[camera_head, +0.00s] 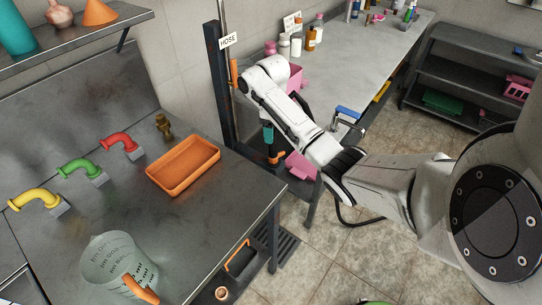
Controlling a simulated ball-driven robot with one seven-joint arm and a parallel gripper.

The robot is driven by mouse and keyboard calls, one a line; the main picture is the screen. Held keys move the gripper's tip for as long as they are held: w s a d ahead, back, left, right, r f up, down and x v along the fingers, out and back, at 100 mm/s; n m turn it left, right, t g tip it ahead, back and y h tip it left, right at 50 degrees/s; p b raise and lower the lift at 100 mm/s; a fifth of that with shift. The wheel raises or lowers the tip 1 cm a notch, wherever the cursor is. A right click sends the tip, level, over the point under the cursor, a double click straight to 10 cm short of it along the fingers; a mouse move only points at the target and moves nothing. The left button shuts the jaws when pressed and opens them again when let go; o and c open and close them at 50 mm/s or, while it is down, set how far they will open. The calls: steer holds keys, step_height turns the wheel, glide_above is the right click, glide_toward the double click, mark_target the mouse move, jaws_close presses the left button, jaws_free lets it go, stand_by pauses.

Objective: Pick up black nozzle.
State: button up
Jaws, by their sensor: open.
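My arm reaches in from the right and bends down beside a dark upright post (224,90) with a HOSE label (228,40). An orange part (233,72) is on the post near the arm's bend. I cannot clearly make out a black nozzle, nor tell whether anything lies between the fingers.
A metal bench (110,208) at the left holds an orange tray (183,165), a clear measuring jug (119,266) and coloured pipe fittings. A table (370,48) with bottles stands behind. A dark shelf (466,70) stands at the right.

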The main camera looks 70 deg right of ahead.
mark_target(273, 148)
steer(key=shift+d+f, duration=0.15)
steer(key=shift+f, duration=1.55)
steer(key=shift+d+f, duration=0.1)
steer(key=shift+f, duration=1.55)
jaws_close()
